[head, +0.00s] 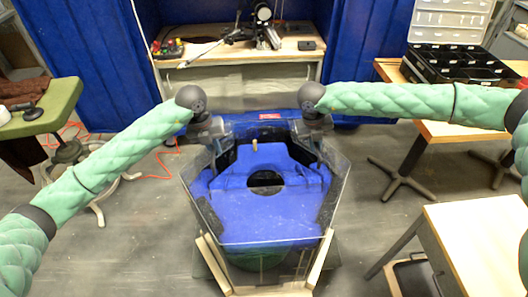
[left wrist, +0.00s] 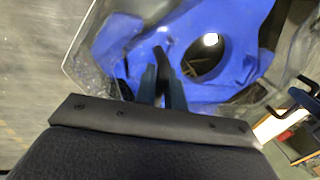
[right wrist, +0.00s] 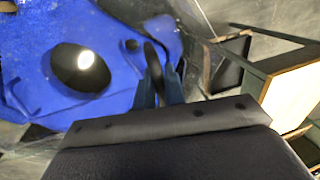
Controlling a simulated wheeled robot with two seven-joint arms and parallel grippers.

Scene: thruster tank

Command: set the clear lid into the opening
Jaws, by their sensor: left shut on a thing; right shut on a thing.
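The clear thing (head: 337,190) has a many-sided outline and lies over or around a blue hull-like body (head: 255,217); I cannot separate the lid from the tank's clear walls. My left gripper (head: 213,146) is above the body's far left side, shut on a thin dark handle (left wrist: 163,65). My right gripper (head: 318,144) is above its far right side, shut on a similar dark handle (right wrist: 153,62). A clear edge also shows in the left wrist view (left wrist: 83,42). Whether the lid touches the opening's rim is unclear.
A wooden bench (head: 240,50) with a dark device stands behind, against blue curtains. A black case (head: 455,65) sits on a table at the right. A wooden table (head: 480,245) is near right, a green stool (head: 45,108) at left. Grey floor is open between.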

